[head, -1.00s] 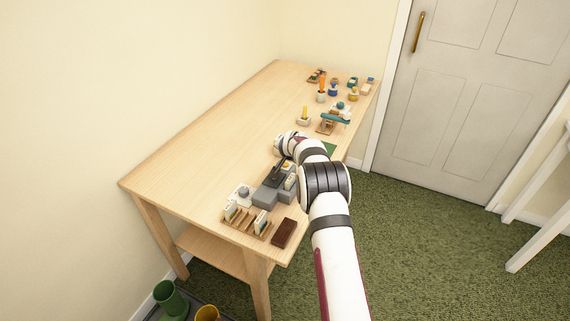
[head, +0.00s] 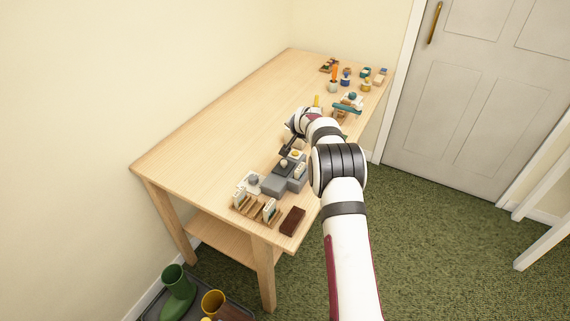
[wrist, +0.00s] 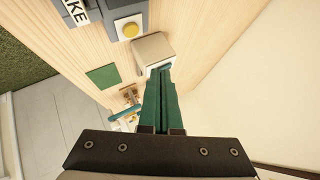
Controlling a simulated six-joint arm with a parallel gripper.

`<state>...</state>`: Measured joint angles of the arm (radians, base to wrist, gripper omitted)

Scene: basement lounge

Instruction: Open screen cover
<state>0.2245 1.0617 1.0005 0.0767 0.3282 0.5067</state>
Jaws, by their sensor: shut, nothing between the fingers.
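My gripper (wrist: 162,72) is shut and empty, its green fingers together in the wrist view. Their tips overlap a small pale box (wrist: 150,46) on the table; I cannot tell whether they touch it. This may be the screen cover, but I cannot be sure. In the head view my gripper (head: 288,150) is dark and small, above the grey devices on the table's near right part. A grey unit with a yellow button (wrist: 129,30) lies beside the pale box. It also shows in the head view (head: 297,154).
The wooden table (head: 215,140) is clear on its left. A wooden rack (head: 255,208) and a dark brown block (head: 292,221) lie near the front edge. A green square (wrist: 103,77) lies near the pale box. Several small colourful objects (head: 346,78) stand at the far end.

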